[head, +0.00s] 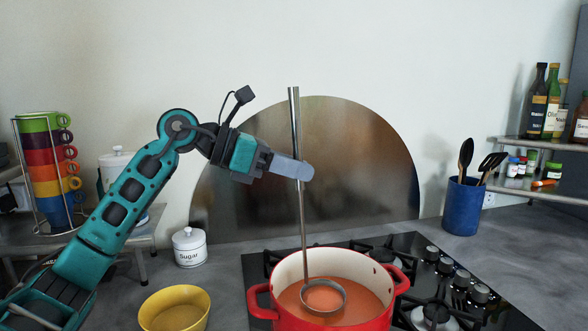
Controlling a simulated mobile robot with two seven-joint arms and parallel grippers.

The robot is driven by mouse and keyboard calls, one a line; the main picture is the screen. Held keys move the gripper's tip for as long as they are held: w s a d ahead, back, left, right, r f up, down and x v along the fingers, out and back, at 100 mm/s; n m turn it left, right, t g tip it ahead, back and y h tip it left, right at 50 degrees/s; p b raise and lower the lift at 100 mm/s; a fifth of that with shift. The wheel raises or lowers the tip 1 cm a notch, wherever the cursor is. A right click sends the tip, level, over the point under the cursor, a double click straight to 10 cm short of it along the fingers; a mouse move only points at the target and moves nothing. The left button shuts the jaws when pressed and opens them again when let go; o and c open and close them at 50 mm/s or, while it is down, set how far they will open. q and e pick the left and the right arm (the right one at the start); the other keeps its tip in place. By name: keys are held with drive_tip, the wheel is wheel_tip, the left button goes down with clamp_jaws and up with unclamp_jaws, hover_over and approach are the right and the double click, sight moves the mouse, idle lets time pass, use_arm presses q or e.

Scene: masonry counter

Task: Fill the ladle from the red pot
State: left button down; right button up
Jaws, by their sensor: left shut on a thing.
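The red pot (330,322) stands on the stove at the front centre, with orange-red soup (365,298) inside. A long-handled metal ladle (303,225) stands nearly upright in the pot. Its round bowl lies at the soup's surface, with soup-coloured content inside its rim. My left gripper (302,171) is shut on the ladle's handle, well above the pot. The fingers hide a short part of the handle. My right gripper is not in view.
A yellow bowl (175,309) sits on the counter left of the pot. A sugar jar (189,247) stands behind it. A blue utensil holder (462,206) and a shelf with bottles are at right. Stacked coloured mugs (50,170) stand at left.

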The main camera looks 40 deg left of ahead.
sight(291, 83)
use_arm(q)
drive_tip(key=shift+r+p, duration=0.45)
drive_tip(key=shift+r, duration=6.3)
